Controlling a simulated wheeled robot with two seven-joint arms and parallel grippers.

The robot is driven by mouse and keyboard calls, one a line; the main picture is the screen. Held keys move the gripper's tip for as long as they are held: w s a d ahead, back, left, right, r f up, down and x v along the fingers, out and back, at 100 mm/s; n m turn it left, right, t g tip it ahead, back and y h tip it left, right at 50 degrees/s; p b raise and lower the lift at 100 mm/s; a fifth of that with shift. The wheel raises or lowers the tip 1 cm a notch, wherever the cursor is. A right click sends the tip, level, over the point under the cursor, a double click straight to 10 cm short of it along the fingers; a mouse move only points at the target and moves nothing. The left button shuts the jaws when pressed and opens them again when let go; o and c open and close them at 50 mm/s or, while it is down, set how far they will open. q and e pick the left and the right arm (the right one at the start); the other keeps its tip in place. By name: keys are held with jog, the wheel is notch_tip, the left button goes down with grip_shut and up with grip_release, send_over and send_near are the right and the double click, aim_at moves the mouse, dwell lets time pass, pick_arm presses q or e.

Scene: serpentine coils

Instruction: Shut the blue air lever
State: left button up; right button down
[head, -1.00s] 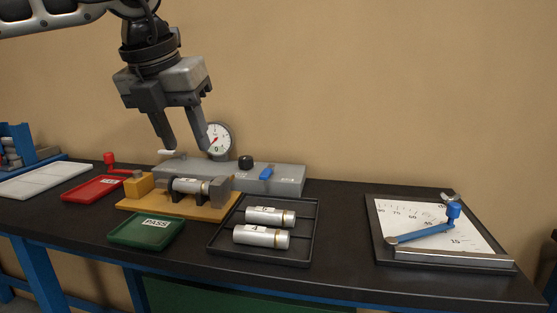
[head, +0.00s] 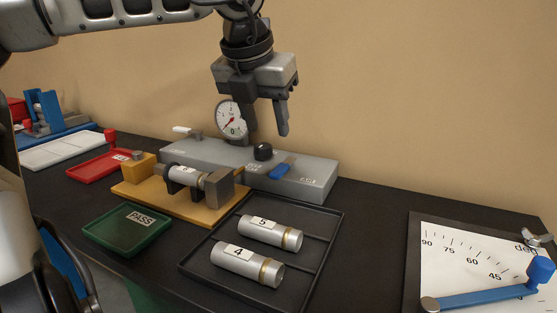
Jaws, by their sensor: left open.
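The blue air lever (head: 281,171) sits on the front right part of the long grey block (head: 315,180), beside a black knob (head: 263,151). My left gripper (head: 267,138) is open and empty. It points down above the grey block, higher than the blue lever and apart from it in the picture. One finger overlaps the area beside the round gauge (head: 231,119). My right gripper does not show.
A yellow fixture (head: 205,207) holds a grey cylinder in front of the block. A black tray (head: 308,283) holds two cylinders. A green PASS tray (head: 105,238) and a red tray (head: 88,166) stand left. An angle plate (head: 465,260) with another blue arm (head: 485,297) lies right.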

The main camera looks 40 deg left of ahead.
aim_at(278, 169)
pick_arm(q)
jog(key=x, duration=1)
grip_shut()
